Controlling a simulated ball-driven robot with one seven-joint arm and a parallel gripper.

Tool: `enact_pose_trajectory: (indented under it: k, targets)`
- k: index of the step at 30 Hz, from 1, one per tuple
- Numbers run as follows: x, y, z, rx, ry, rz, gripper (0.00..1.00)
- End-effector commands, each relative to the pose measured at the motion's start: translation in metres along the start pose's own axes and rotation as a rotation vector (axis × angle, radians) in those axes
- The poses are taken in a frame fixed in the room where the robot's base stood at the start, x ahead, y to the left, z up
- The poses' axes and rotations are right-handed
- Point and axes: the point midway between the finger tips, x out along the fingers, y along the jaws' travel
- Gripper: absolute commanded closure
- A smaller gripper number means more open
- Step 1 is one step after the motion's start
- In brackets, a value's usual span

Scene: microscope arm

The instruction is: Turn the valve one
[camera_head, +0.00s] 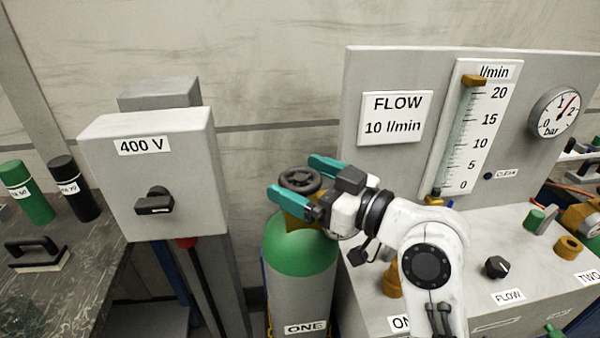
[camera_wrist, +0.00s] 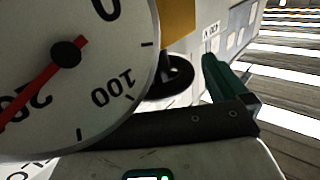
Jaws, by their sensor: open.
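The valve one is a dark round handwheel (camera_head: 300,180) on top of the green-shouldered cylinder (camera_head: 300,250) labelled ONE. My gripper (camera_head: 293,176) has its teal fingers open, one on each side of the handwheel in the head view. I cannot tell whether either finger touches it. In the wrist view the dark handwheel (camera_wrist: 172,80) shows partly behind a large dial gauge (camera_wrist: 85,75), beside a brass-coloured block (camera_wrist: 178,28). One teal finger (camera_wrist: 226,82) is to its right; the other finger is hidden, apparently behind the gauge.
A grey 400 V switch box (camera_head: 150,175) stands left of the cylinder. A flow panel (camera_head: 425,110) with a scale and a bar gauge (camera_head: 553,112) rises at the right, above a console with knobs (camera_head: 497,267). A dark bench (camera_head: 70,275) is at the left.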

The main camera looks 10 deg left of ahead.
Motion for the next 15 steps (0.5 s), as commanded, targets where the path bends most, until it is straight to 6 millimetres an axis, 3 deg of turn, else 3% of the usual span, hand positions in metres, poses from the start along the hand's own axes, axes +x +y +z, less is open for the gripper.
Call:
enact_pose_trajectory:
  k: [12,15]
  targets:
    - [0.0099,0.0001,0.0001,-0.001,0.0,0.001,0.0]
    - [0.0098,0.0001,0.0001,-0.001,0.0,0.001,0.08]
